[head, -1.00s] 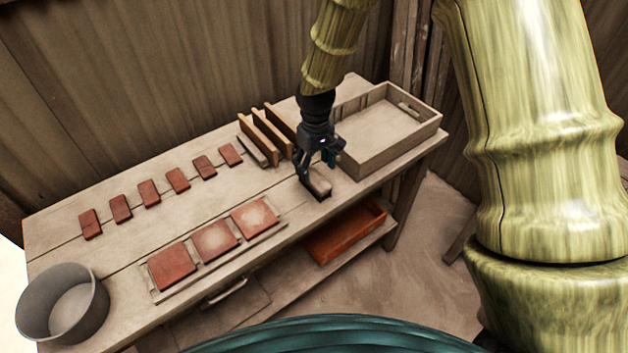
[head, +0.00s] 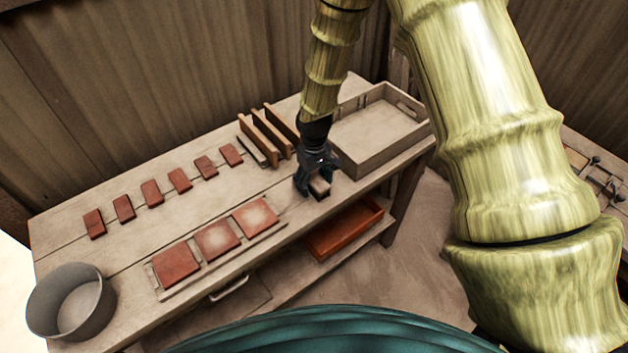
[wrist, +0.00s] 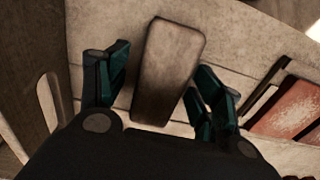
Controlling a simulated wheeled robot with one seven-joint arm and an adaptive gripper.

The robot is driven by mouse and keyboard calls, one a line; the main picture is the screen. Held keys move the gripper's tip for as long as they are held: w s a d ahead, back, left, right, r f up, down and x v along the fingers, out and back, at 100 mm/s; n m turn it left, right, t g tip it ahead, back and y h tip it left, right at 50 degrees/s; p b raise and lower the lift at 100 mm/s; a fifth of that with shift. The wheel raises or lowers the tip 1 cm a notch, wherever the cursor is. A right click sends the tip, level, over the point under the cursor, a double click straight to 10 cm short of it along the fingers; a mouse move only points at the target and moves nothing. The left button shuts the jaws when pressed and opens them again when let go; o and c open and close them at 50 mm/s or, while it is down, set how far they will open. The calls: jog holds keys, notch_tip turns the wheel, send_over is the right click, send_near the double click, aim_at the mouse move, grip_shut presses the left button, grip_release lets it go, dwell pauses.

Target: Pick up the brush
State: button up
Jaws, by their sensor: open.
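The brush shows in the wrist view as a brown-grey block with rounded corners (wrist: 168,72), lying on the table between my open fingers. In the head view the brush (head: 320,187) is a small block near the table's front edge, partly hidden by my gripper. My gripper (head: 316,188) is just above it, pointing down. In the wrist view my gripper (wrist: 158,92) has one teal-padded finger on each side of the brush, with a gap on both sides. Whether the fingers reach down beside it is hard to tell.
A wooden tray (head: 368,169) stands right of my gripper. Upright boards in a rack (head: 262,138) are behind left. Three reddish tiles lie on a board (head: 160,294) to the left, with several small tiles behind. A grey bowl (head: 38,317) is far left. An orange tray (head: 318,245) sits below.

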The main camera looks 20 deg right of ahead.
aim_at(314, 178)
jog(key=c, duration=1.3)
jog(key=shift+o, duration=0.2)
jog(key=shift+r+b, duration=0.6)
jog(key=shift+r, duration=0.15)
jog(key=shift+r+b, duration=0.4)
jog(key=shift+r, duration=0.45)
jog(key=s+a+r+b, duration=0.1)
jog(key=s+a+b, duration=0.1)
jog(key=s, duration=0.5)
jog(key=s+a+b, duration=0.1)
jog(key=s+b, duration=0.1)
jog(key=s, duration=0.6)
jog(key=shift+s+a+r+b, duration=0.3)
jog(key=shift+a+r+b, duration=0.05)
jog(key=shift+r, duration=0.05)
